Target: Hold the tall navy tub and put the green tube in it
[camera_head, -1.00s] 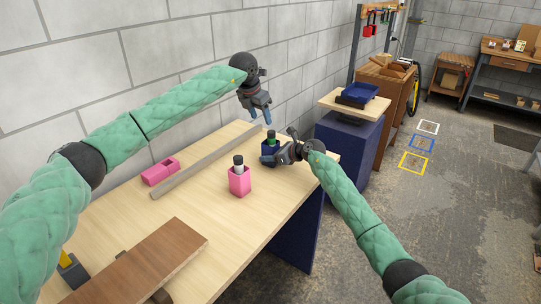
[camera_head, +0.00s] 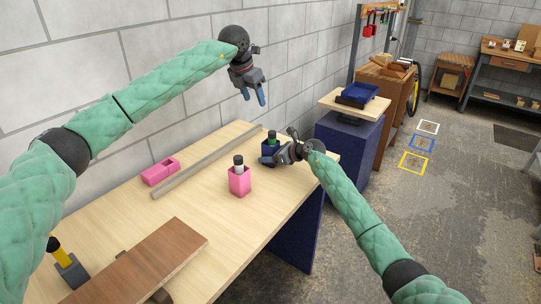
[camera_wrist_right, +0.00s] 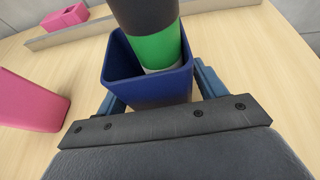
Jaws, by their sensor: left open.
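The navy tub (camera_head: 268,152) stands near the table's far end, and its square walls show close up in the right wrist view (camera_wrist_right: 150,92). The green tube (camera_head: 271,138) stands inside it, with its black top and green band (camera_wrist_right: 157,47) above the rim; its lower end is hidden by the tub. My right gripper (camera_head: 276,158) is shut on the tub, one finger on each side. My left gripper (camera_head: 254,99) is open and empty, in the air above and left of the tub, apart from the tube.
A low pink box (camera_head: 160,171) lies beyond a long grey strip (camera_head: 208,160). A brown board (camera_head: 142,262) and a grey tub (camera_head: 72,272) with a yellow tube are at the near end. The table's middle is clear.

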